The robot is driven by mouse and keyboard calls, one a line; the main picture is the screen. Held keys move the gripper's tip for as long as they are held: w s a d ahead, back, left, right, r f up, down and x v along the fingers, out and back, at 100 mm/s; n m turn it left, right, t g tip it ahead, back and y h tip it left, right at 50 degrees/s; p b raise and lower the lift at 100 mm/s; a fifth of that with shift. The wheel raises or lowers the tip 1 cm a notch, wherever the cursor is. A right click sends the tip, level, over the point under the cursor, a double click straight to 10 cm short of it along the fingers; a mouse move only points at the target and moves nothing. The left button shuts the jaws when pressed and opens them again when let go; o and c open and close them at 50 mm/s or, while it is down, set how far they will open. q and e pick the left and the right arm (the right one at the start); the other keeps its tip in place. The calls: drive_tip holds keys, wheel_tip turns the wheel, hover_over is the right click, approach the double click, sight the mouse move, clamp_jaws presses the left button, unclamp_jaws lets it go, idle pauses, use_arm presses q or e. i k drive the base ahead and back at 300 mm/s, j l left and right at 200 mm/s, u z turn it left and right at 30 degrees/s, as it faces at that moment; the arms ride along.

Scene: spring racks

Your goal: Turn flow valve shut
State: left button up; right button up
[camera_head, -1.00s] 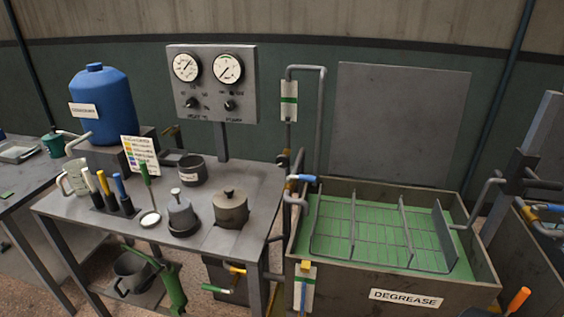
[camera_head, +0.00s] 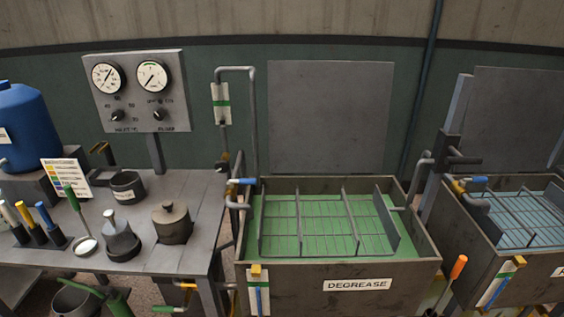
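Several valves show, and I cannot tell which one is the flow valve. A valve with a blue lever (camera_head: 242,181) sits on the pipe at the left rim of the DEGREASE tank (camera_head: 300,285). A similar blue-levered valve (camera_head: 474,180) sits at the second tank (camera_head: 460,250) on the right. A yellow valve with a green handle (camera_head: 172,308) is low by the bench leg, partly cut off by the frame. A gauge panel (camera_head: 135,90) with two dials and two knobs stands behind the bench. Neither of my grippers is in view.
A blue drum (camera_head: 28,125) stands at far left.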

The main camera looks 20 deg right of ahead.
sight(221, 167)
drive_tip(key=i+j+z, duration=0.2)
drive_tip(key=j+z, duration=0.15)
drive_tip(key=i+j+z, duration=0.15)
drive_tip(key=j+z, duration=0.55)
drive_tip(key=j, duration=0.2)
drive_tip(key=j+z, duration=0.35)
drive_tip(key=j, duration=0.15)
drive_tip(key=i, duration=0.05)
